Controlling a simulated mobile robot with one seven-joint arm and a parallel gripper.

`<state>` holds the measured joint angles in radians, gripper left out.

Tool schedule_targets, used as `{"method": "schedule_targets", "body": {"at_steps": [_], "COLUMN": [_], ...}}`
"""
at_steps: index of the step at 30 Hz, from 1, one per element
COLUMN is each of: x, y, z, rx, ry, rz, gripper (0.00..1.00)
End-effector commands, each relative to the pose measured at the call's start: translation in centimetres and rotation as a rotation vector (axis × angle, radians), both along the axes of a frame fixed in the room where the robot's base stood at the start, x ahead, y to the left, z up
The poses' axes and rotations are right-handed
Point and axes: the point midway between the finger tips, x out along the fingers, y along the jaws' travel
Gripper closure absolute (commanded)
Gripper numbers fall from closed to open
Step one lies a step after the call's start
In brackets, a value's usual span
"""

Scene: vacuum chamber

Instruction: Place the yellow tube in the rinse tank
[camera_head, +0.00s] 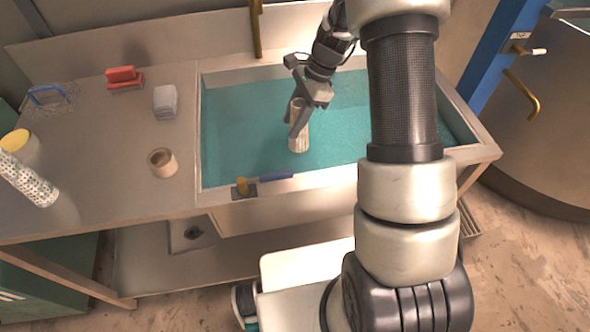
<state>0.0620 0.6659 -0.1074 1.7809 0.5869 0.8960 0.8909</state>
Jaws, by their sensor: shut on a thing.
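The pale yellow, ribbed tube (299,142) is upright within the outline of the rinse tank. My gripper (299,118) reaches down from the upper right and is shut on the tube's upper part. Part of the tube is hidden behind the fingers. The rinse tank (330,187) is a wide, light-rimmed basin filled with teal water. I cannot tell whether the tube's lower end touches the water or hangs above it. My arm hides part of the tank's right side.
The counter on the left holds a small tan cup (162,163), a grey-white block (165,101), red sponges (124,77), a wire basket (50,98) and a white patterned roll (28,180). A blue-handled brush (264,181) lies on the tank's front rim. A metal vessel (535,110) stands right.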

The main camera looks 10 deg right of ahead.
Motion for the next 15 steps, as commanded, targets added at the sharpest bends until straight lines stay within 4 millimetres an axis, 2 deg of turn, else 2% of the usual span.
{"method": "schedule_targets", "body": {"at_steps": [1, 6, 10, 15], "x": [0.6, 2.8, 3.7, 4.2], "y": [-0.2, -1.6, -2.8, -3.8], "z": [-2.3, -5.3, -6.5, -7.2], "rx": [0.002, 0.001, -0.001, -0.002], "ry": [0.000, 0.000, 0.001, 0.002], "rz": [-0.175, -0.755, -1.057, -1.251], "gripper": [0.98, 0.98, 0.98, 0.98]}}
